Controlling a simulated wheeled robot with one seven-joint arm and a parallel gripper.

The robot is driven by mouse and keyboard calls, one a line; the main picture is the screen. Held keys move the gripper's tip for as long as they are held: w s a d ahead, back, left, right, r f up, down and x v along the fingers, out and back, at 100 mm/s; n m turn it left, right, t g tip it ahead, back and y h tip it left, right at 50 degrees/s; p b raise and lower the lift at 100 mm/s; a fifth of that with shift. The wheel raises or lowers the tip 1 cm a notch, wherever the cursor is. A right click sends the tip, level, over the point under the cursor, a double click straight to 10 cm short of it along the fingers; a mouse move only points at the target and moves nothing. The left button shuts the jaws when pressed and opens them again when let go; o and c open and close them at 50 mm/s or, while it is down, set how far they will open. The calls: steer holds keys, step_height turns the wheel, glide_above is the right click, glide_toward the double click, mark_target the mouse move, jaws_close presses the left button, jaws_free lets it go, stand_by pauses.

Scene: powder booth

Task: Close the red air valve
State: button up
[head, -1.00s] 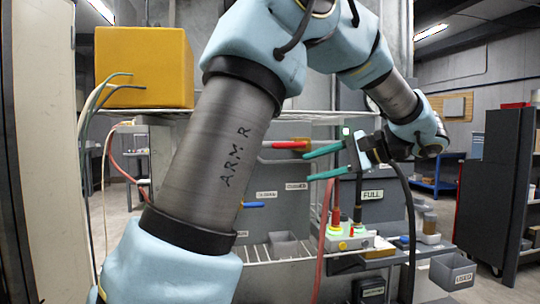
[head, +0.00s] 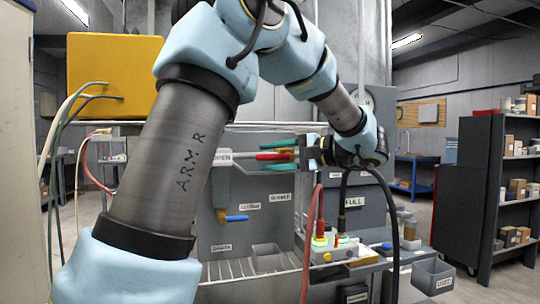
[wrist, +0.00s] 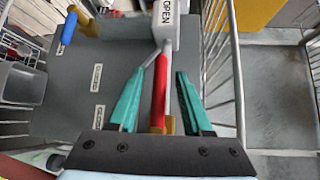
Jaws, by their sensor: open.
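The red air valve lever (head: 270,156) lies level on the grey panel, its left end by the block labelled OPEN. In the wrist view the red lever (wrist: 159,90) runs lengthwise between my fingers, with a brass-coloured part at its near end. My gripper (head: 264,156) has green fingers, one above and one below the lever in the head view. It also shows in the wrist view (wrist: 161,75), open, with a gap on the right side of the lever; the left finger looks very close to it, and I cannot tell whether they touch.
A blue-handled valve (head: 236,218) sits lower on the panel, with labels around it. A control box (head: 335,253) with lit buttons and hoses stands below my gripper. A yellow box (head: 115,75) is at upper left. A dark shelf (head: 470,190) stands at right.

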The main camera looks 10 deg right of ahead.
steer(key=shift+w+a, duration=0.1)
steer(key=shift+a, duration=0.05)
steer(key=shift+c, duration=0.2)
jaws_close()
stand_by(1.2)
